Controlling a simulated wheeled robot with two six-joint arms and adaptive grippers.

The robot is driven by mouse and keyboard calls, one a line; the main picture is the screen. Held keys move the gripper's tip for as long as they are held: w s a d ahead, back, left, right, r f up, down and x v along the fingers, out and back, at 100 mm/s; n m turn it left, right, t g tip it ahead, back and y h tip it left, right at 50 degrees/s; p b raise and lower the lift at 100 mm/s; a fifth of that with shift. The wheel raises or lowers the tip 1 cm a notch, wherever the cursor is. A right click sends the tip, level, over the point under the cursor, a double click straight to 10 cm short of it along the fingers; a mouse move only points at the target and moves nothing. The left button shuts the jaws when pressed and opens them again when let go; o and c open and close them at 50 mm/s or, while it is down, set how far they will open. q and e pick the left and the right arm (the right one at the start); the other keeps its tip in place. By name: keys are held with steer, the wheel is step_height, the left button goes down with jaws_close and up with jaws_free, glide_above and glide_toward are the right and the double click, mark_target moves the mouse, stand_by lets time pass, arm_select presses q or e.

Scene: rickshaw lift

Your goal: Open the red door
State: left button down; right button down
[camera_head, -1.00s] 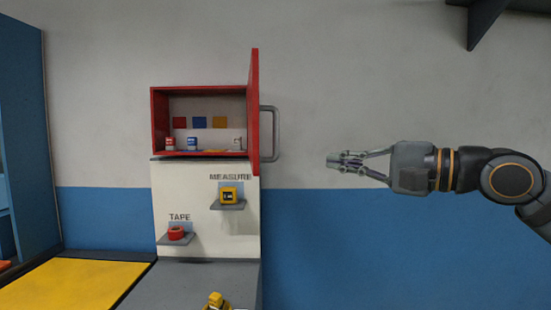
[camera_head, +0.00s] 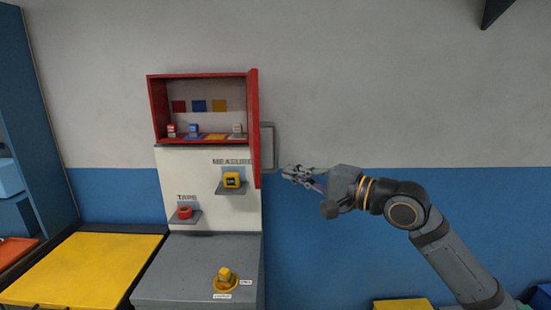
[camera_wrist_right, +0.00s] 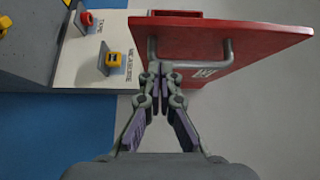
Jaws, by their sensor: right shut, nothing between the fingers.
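The red door (camera_head: 254,125) stands swung out from the red wall cabinet (camera_head: 158,108), whose inside shows in the head view. A grey bar handle (camera_head: 271,147) is on the door's outer face. In the right wrist view the door (camera_wrist_right: 262,45) fills the top, with the handle (camera_wrist_right: 190,61) across it. My right gripper (camera_head: 288,173) is shut and empty, just right of the handle's lower end. My left gripper is not in view.
Small bottles (camera_head: 194,131) stand in the cabinet. Below are shelves with a yellow tape measure (camera_head: 232,180) and red tape (camera_head: 185,212). A grey counter (camera_head: 180,270) holds a yellow knob (camera_head: 225,278). A yellow-topped table (camera_head: 85,265) is at the left.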

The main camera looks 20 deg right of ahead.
steer(key=shift+w+a+p, duration=0.25)
steer(key=shift+a+p, duration=0.45)
steer(key=shift+a, duration=0.4)
steer(key=shift+w+a+p, duration=0.2)
steer(key=shift+a+p, duration=0.45)
steer(key=shift+a, duration=0.45)
